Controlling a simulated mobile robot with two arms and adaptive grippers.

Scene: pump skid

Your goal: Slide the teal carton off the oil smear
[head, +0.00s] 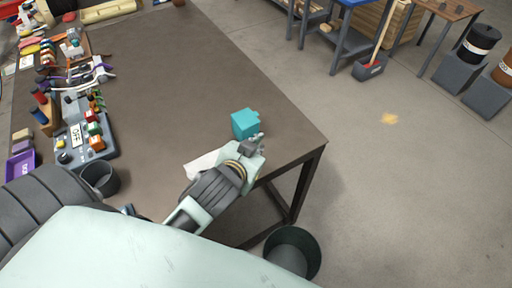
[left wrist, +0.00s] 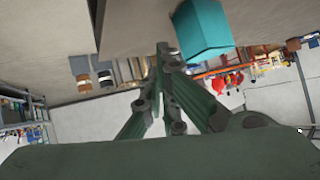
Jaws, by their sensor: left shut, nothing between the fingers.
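The teal carton (head: 245,123) sits on the brown table (head: 190,80), near its right-hand edge. My left gripper (head: 259,141) is shut and empty, close beside the carton on its near side. In the left wrist view the carton (left wrist: 203,28) is just right of the shut fingertips (left wrist: 165,50). I cannot tell whether they touch it. No oil smear can be made out on the table around the carton; any part under it or behind my gripper is hidden. My right gripper is not in view.
A white sheet (head: 203,163) lies left of my left gripper. A dark cup (head: 99,179) and a grey control panel (head: 88,140) stand farther left. A dark bin (head: 292,252) is on the floor by the table. The table beyond the carton is clear.

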